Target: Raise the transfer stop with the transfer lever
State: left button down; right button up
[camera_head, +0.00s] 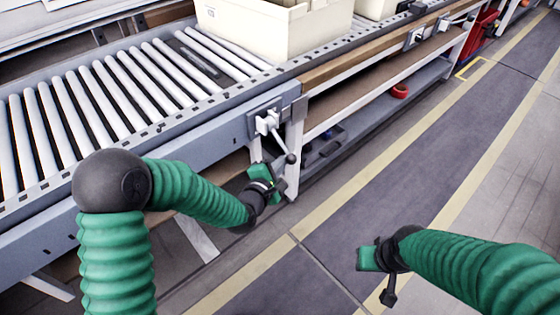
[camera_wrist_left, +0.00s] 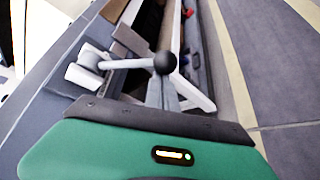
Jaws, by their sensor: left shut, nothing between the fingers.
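The transfer lever (camera_head: 278,137) is a light rod with a black ball knob on a white mount, on the side of the conveyor. It slants down to the right in the head view. In the left wrist view the lever (camera_wrist_left: 130,64) points right, its knob just beyond the fingers. My left gripper (camera_head: 264,176) is shut and empty, just below and left of the knob, apart from it. A dark flat strip (camera_head: 200,60) lies between the rollers; I cannot tell if it is the transfer stop. My right gripper (camera_head: 370,258) hangs over the floor, away from the lever; its jaw opening is unclear.
The roller conveyor (camera_head: 180,134) runs from left to upper right, with a cream bin (camera_head: 270,25) on it. A support leg (camera_head: 294,150) stands close beside the lever. Shelves lie under the conveyor. The floor aisle (camera_head: 400,160) with yellow lines is clear.

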pick_arm(q)
jog(key=r+n+g+p, duration=0.1)
jog(key=r+p, duration=0.1)
jog(key=p, duration=0.3)
jog(key=s+d+r+n+g+h+p, duration=0.1)
jog(key=r+p, duration=0.1)
jog(key=p, duration=0.3)
jog(key=r+n+g+p, duration=0.1)
jog(key=r+n+p, duration=0.1)
jog(key=p, duration=0.3)
jog(key=shift+s+d+r+h, duration=0.3)
jog(key=shift+s+d+r, duration=0.1)
jog(key=shift+r, duration=0.15)
notch_tip(320, 180, up, 6)
jog(key=n+g+h+p, duration=0.3)
jog(key=n+p, duration=0.1)
jog(key=p, duration=0.6)
send_over(287, 152)
jog(key=s, duration=0.3)
jog(key=shift+a, duration=0.35)
jog(key=shift+w+r, duration=0.1)
